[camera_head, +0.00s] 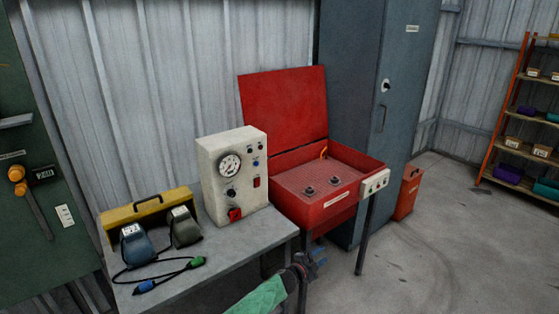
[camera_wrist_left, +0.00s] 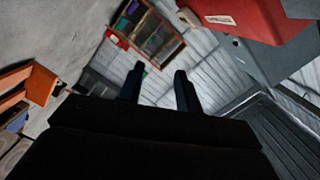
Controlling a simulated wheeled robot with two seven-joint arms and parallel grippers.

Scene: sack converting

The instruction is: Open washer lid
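The red washer (camera_head: 283,208) stands right of the grey bench in the head view. Its red lid (camera_head: 285,105) is raised and leans back near upright, so the perforated inside tray with two dark round fittings shows. Part of a red body with a white label, seemingly the washer (camera_wrist_left: 250,18), is at the top right of the left wrist view. My left gripper (camera_head: 301,268) is low in front of the washer, apart from the lid. In the left wrist view its two fingers (camera_wrist_left: 160,87) are spread with nothing between them. My right gripper is not in view.
A grey bench (camera_head: 235,248) holds a white gauge box (camera_head: 232,170), a yellow case (camera_head: 150,210) and dark devices with cables. A tall blue-grey cabinet (camera_head: 365,90) stands behind the washer, an orange bin (camera_head: 408,192) beside it. The floor to the right is clear up to orange shelves (camera_head: 508,110).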

